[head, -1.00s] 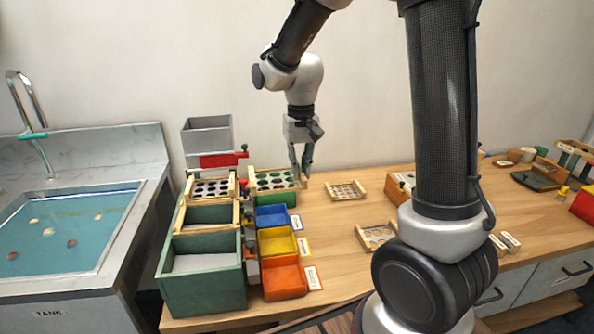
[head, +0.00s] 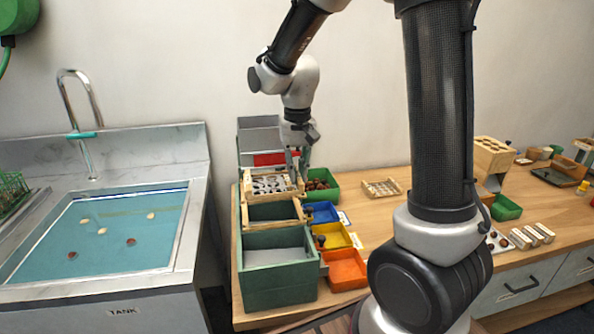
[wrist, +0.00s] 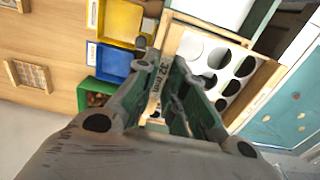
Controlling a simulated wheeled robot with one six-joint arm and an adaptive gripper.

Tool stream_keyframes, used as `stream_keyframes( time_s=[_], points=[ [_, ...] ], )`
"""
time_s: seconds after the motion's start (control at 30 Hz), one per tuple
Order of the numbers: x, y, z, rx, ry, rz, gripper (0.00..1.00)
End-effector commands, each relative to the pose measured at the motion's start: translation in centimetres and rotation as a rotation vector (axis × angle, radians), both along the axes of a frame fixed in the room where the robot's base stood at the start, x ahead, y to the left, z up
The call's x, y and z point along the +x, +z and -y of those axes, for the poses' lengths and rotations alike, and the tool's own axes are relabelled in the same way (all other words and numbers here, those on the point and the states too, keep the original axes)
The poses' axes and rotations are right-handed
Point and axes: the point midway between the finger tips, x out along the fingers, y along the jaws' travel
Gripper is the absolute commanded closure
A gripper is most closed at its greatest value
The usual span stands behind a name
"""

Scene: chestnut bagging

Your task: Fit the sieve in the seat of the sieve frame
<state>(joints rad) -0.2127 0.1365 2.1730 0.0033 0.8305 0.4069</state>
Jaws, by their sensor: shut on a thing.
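The sieve (head: 272,184) is a wooden-edged plate with round holes. My gripper (head: 296,176) is shut on its right edge in the head view. In the wrist view the sieve (wrist: 213,68) lies beyond the fingers (wrist: 165,105), and a "32 mm" label shows on its edge bar between them. The sieve is over the back part of the sieve frame (head: 243,212), a wooden frame on the green box. I cannot tell whether it rests in the seat or is slightly above it.
A grey hopper with a red band (head: 272,159) stands behind. Blue (head: 321,213), yellow (head: 331,236) and orange (head: 345,269) bins line the right side. A green bin of chestnuts (head: 322,186) is close right of my gripper. Another sieve (head: 381,189) lies on the bench. A water tank (head: 120,235) is left.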

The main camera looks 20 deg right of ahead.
Motion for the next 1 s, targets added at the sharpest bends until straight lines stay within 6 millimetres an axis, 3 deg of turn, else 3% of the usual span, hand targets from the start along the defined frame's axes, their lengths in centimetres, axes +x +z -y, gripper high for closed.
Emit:
stream_keyframes(
  time_s=[0.27, 0.7, 1.0],
  points=[
    [0.0, -0.6, 0.0, 0.0, 0.0, -0.001, 1.0],
    [0.0, -4.9, 0.0, 0.0, 0.0, -0.003, 1.0],
    [0.0, -6.3, 0.0, 0.0, 0.0, 0.0, 1.0]
  ],
)
